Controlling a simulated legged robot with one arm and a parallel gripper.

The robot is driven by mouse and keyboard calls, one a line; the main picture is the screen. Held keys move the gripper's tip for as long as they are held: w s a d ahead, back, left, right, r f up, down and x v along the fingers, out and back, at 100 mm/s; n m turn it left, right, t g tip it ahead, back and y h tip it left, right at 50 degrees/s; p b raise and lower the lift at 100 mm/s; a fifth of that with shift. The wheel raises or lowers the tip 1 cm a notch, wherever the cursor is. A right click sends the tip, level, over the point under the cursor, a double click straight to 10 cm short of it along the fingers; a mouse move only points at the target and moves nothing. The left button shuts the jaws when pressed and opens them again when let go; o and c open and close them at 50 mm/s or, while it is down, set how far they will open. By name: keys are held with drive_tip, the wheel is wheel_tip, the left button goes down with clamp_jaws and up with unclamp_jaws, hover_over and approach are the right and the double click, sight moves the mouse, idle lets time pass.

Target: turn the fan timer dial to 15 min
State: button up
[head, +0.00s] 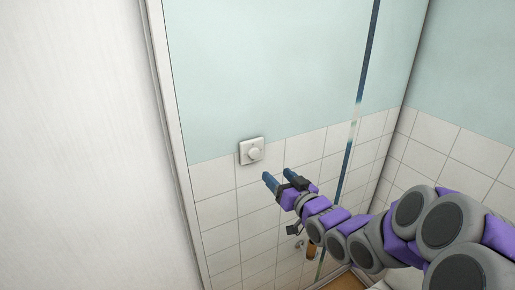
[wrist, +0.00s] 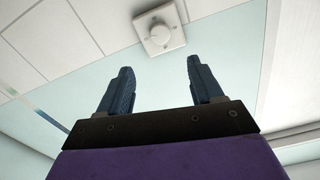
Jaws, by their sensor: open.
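The fan timer dial (head: 255,153) is a white round knob on a square white plate (head: 243,147), fixed to the wall at the top edge of the white tiles. In the wrist view the dial (wrist: 159,33) shows at the top, beyond the fingertips. My gripper (head: 276,175) is just right of and below the dial in the head view. In the wrist view my gripper (wrist: 158,70) has its two blue fingers spread, with nothing between them. The fingers look apart from the dial. I cannot read any markings on the dial.
A narrow glossy vertical strip (head: 352,135) runs down the wall to the right of the dial. A white panel or door edge (head: 165,80) stands to the left. A small fixture (head: 298,243) sits on the tiles below my arm. The wall around the dial is clear.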

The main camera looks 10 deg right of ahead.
sight(255, 154)
drive_tip(key=p+x, duration=0.4)
drive_tip(key=x, duration=0.8)
drive_tip(key=shift+w+a+f, duration=0.1)
drive_tip(key=shift+w+a, duration=0.05)
drive_tip(key=shift+w, duration=0.2)
drive_tip(key=shift+c, duration=0.2)
drive_tip(key=c, duration=1)
drive_tip(key=shift+n, duration=0.3)
drive_tip(key=shift+f+n+b, duration=0.1)
drive_tip(key=shift+n+b, duration=0.4)
drive_tip(key=shift+b, duration=0.4)
drive_tip(key=shift+n, duration=0.3)
